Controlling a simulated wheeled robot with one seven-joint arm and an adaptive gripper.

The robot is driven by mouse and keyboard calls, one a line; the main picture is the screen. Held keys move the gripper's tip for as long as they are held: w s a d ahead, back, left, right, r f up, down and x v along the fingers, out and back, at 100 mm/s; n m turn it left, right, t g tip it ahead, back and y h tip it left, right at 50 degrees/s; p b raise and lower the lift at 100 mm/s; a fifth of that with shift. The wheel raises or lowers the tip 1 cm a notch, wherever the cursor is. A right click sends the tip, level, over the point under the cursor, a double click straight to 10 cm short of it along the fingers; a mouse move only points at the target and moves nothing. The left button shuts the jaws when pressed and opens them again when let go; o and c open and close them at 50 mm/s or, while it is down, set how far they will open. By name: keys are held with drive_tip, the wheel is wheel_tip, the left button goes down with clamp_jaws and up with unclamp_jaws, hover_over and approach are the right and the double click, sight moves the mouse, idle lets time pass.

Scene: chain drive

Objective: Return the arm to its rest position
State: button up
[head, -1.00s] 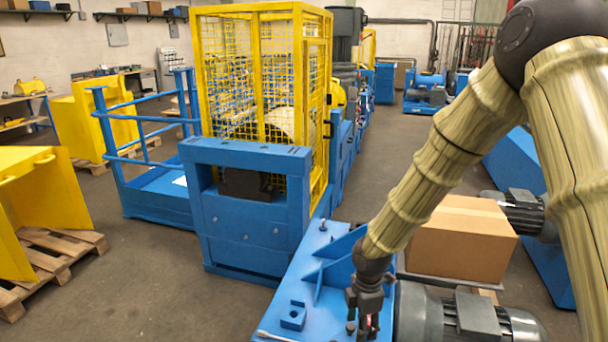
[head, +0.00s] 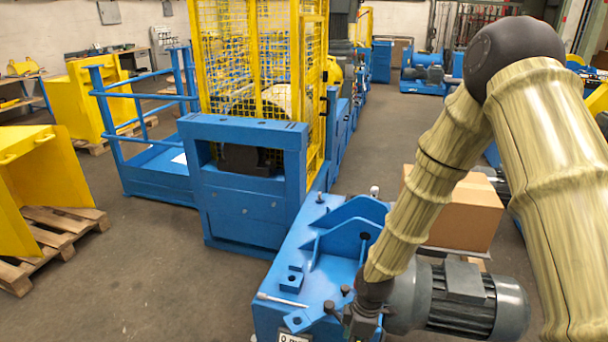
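My arm comes in from the right edge, bends at a dark joint and slopes down to the left. My gripper (head: 358,325) is at the lower middle of the head view, by the front of the blue machine base (head: 318,262) and left of the grey motor (head: 465,298). The bottom edge cuts off its end, so its fingers are hidden and I cannot see whether it holds anything.
A wrench-like tool (head: 283,300) lies on the blue base. A cardboard box (head: 465,212) stands behind the motor. A yellow mesh cage (head: 318,100) and blue frame (head: 247,205) stand behind the base. Bare floor (head: 140,275) lies to the left.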

drive_tip(key=s+d+f+m, duration=0.3)
drive_tip(key=s+f+m, duration=0.2)
drive_tip(key=s, duration=0.4)
drive_tip(key=s+d+f+m+h, duration=0.1)
drive_tip(key=s+d+f+m, duration=0.2)
drive_tip(key=s+f+m, duration=0.2)
drive_tip(key=s+d+f+m, duration=0.4)
drive_tip(key=s+f+m, duration=0.1)
drive_tip(key=s, duration=0.7)
drive_tip(key=shift+s+f+m+t, duration=0.25)
drive_tip(key=shift+s+m+t, duration=0.05)
drive_tip(key=shift+m, duration=0.5)
